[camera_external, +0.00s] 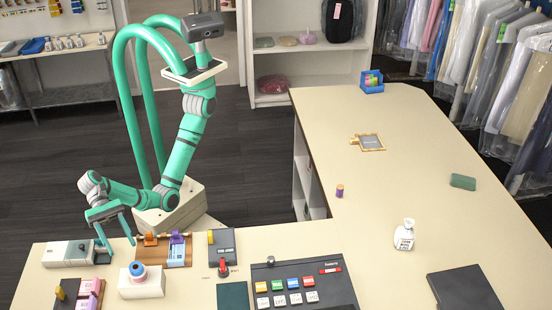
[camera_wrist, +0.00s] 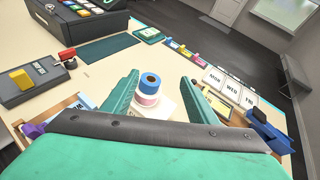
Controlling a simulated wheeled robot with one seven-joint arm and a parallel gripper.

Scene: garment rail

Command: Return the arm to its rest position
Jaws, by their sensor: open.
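My gripper (camera_external: 118,240) hangs at the left end of the near counter in the external view. Its two green fingers are apart with nothing held between them. In the wrist view my gripper (camera_wrist: 165,92) shows open, with rolls of blue and pink tape (camera_wrist: 150,82) seen beyond and between the fingers. The same blue-topped roll (camera_external: 138,270) stands on a white block to the right of my gripper in the external view. My green arm (camera_external: 185,150) bends down from its upright column to the counter.
The counter (camera_external: 390,100) holds a dark button panel (camera_external: 302,287), a card tray (camera_external: 167,250), a white bottle (camera_external: 404,234) and a black folder (camera_external: 465,288). Bagged garments (camera_external: 500,60) hang at the right. The dark floor (camera_external: 60,150) behind the near counter is open.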

